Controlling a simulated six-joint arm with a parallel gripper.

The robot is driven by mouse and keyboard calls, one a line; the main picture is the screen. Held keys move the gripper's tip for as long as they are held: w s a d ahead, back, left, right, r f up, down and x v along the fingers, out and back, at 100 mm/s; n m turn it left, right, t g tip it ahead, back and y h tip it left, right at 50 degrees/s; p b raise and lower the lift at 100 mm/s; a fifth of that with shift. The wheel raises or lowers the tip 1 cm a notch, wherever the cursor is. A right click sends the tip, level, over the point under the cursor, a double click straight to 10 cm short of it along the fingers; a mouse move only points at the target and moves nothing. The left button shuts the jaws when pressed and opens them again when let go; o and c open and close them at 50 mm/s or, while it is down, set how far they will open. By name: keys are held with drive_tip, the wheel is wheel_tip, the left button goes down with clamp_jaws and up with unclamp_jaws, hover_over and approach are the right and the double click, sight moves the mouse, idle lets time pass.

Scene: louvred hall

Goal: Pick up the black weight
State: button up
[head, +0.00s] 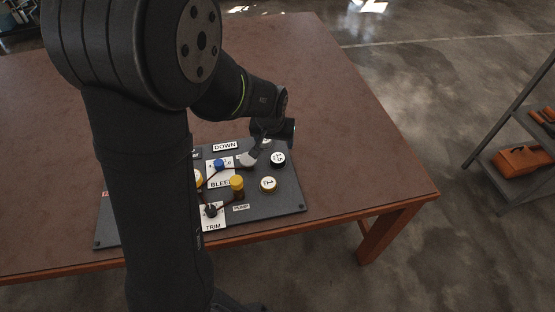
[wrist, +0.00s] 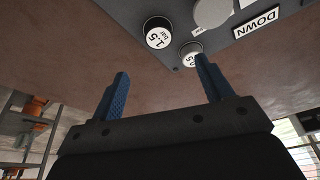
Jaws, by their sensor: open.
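I cannot make out a black weight for certain in either view; my arm covers part of the panel and table in the head view. My gripper (wrist: 162,72) has two blue fingers, set wide apart with nothing between them. In the wrist view, brown tabletop shows through the gap. A round black-rimmed piece with a white face marked 1.5 bar (wrist: 158,32) is just beyond the fingertips. A similar white-faced piece (wrist: 192,50) is partly behind the right finger. In the head view my gripper end hangs near the panel's far right corner, with its fingertips not clear.
The dark panel (head: 288,200) lies on the brown table (head: 340,110). It carries a blue knob (head: 219,164), a yellow knob (head: 237,183), a grey disc (head: 248,160) and labels. The table right of the panel is clear. A metal shelf (head: 510,165) stands beyond the table at right.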

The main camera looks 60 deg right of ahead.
hover_over(278, 157)
drive_tip(key=a, duration=0.2)
drive_tip(key=f, duration=0.6)
drive_tip(key=shift+s+a+f, duration=0.2)
drive_tip(key=shift+s+f, duration=0.15)
drive_tip(key=shift+f, duration=0.05)
drive_tip(key=shift+x, duration=2.7)
drive_tip(key=shift+s+d, duration=0.1)
drive_tip(key=shift+d, duration=0.05)
drive_tip(key=shift+r, duration=0.1)
drive_tip(key=c, duration=1.4)
drive_tip(key=shift+r, duration=0.1)
